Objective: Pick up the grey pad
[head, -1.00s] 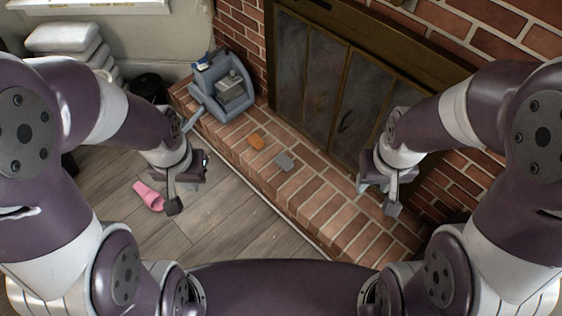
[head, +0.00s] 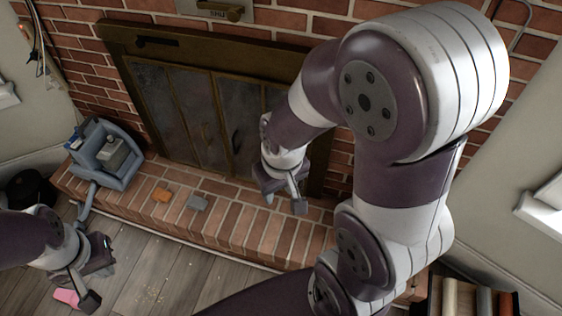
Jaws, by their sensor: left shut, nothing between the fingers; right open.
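The grey pad (head: 197,203) lies flat on the brick hearth (head: 232,228) in front of the fireplace. It is small and lies just right of an orange pad (head: 162,195). My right gripper (head: 285,197) hangs over the hearth, to the right of the grey pad and apart from it. It is open and empty. My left gripper (head: 92,280) is at the lower left above the floor, well to the left of the grey pad. It is shut with nothing in it.
A blue-grey caddy-like container (head: 108,155) stands at the left end of the hearth. A pink slipper-like item (head: 67,297) lies on the wooden floor (head: 170,280). The fireplace doors (head: 195,120) rise behind the hearth. A box with rolls (head: 465,300) stands at the lower right.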

